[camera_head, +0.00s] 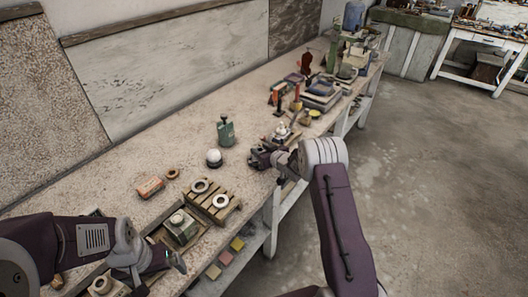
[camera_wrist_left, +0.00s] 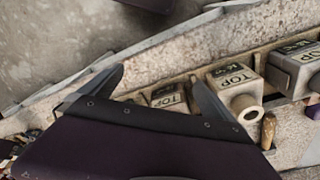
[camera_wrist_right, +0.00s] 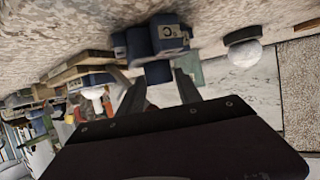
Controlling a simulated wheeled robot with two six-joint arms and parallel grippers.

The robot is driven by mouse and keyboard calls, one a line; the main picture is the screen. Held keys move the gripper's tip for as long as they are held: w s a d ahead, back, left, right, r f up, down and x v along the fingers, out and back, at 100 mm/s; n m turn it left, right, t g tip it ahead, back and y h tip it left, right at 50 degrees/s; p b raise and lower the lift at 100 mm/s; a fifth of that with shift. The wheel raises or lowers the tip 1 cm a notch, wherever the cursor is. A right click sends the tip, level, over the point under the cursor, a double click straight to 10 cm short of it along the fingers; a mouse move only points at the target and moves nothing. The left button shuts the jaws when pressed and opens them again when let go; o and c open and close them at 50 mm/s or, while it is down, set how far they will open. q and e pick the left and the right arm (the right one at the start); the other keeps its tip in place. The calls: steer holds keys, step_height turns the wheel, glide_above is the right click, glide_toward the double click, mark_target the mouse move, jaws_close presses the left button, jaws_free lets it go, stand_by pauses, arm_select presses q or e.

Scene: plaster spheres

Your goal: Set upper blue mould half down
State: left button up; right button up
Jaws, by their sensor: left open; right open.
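A blue mould (camera_wrist_right: 155,42) with a white label shows just beyond my right gripper's fingertips in the right wrist view. I cannot tell its two halves apart clearly. In the head view my right gripper (camera_head: 263,158) is at the bench's front edge and hides most of the mould. In the right wrist view the right gripper (camera_wrist_right: 160,82) is open, with no mould clearly held between its fingers. My left gripper (camera_head: 172,262) is low at the left; in its wrist view (camera_wrist_left: 146,86) it is open and empty, near white blocks marked TOP (camera_wrist_left: 232,78).
A wooden rack (camera_head: 228,211) with white rings lies nearer. Tools and books (camera_head: 322,95) crowd the far end. The bench's back middle is clear.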

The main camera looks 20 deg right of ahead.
arm_select(q)
steer(key=shift+f, duration=0.1)
arm_select(e)
steer(key=v, duration=1.2)
arm_select(q)
steer(key=shift+w+d, duration=0.1)
steer(key=shift+w, duration=0.05)
steer(key=shift+s, duration=0.2)
steer(key=shift+w, duration=0.15)
arm_select(e)
steer(key=s+a+f+m+g+h, duration=0.1)
steer(key=s+g, duration=0.5)
steer(key=s, duration=0.9)
steer(key=s+a+f+m+g+h, duration=0.1)
steer(key=s+g, duration=0.5)
steer(key=s, duration=0.8)
steer(key=a+m+h, duration=0.1)
steer(key=a, duration=0.1)
steer(key=shift+s+a, duration=0.35)
steer(key=shift+s, duration=0.05)
